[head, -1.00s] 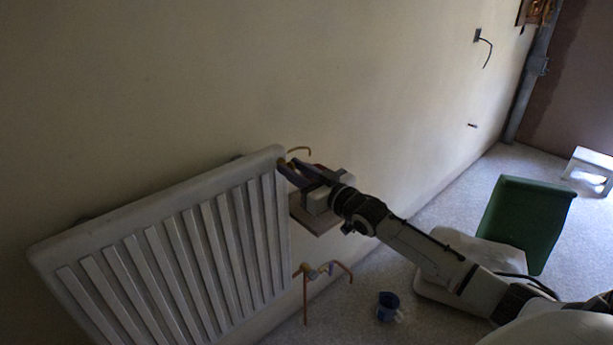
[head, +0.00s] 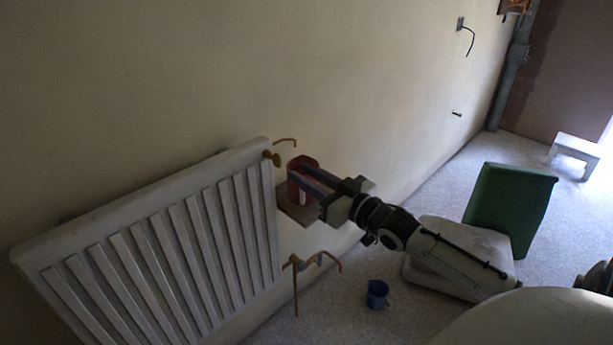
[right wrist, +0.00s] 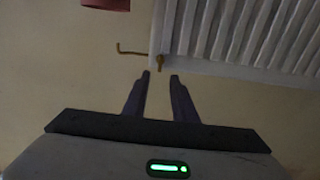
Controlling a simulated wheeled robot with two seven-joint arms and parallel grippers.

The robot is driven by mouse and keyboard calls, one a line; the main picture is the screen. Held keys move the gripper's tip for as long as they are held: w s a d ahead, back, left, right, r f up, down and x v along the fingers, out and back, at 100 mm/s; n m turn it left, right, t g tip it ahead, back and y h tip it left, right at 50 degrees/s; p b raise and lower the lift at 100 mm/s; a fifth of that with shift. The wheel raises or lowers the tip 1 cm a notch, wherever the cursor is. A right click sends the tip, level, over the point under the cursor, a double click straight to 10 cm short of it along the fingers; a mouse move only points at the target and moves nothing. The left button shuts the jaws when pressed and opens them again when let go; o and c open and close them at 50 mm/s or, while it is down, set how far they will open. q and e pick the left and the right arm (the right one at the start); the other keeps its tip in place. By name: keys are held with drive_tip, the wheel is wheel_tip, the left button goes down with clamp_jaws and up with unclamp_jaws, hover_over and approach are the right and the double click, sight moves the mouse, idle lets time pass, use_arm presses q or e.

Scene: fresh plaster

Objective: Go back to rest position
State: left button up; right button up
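My right gripper (head: 302,176) shows in the head view just right of the radiator's upper corner, its arm coming in from the lower right. In the right wrist view its two dark fingers (right wrist: 160,76) stand apart with nothing held between them. A brass valve (head: 272,158) with a bent pipe sits at the radiator's top corner, and it shows beyond the fingertips in the right wrist view (right wrist: 160,60). My left gripper is in neither view.
The white ribbed radiator (head: 165,250) is on the left. A red object (head: 302,163) stands on a small shelf (head: 295,207) behind the fingers. Bent copper pipes (head: 312,262), a blue mug (head: 377,294), a green container (head: 508,208) and a white stool (head: 574,153) are around.

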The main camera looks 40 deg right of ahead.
drive_tip(key=s+a+f+g, duration=0.3)
drive_tip(key=s+a+f, duration=0.3)
drive_tip(key=f, duration=0.4)
drive_tip(key=s+a+f+g, duration=0.2)
drive_tip(key=s+a+f, duration=0.35)
drive_tip(key=f, duration=0.45)
drive_tip(key=s+a+f+n+g+y, duration=0.1)
drive_tip(key=s+a+f+g, duration=0.3)
drive_tip(key=s+a+f, duration=0.6)
drive_tip(key=s+a, duration=0.3)
drive_tip(key=s, duration=0.1)
drive_tip(key=shift+s+f+g, duration=0.25)
drive_tip(key=shift+s+g, duration=0.05)
drive_tip(key=shift+s, duration=0.05)
drive_tip(key=shift+o, duration=0.8)
drive_tip(key=shift+a, duration=0.1)
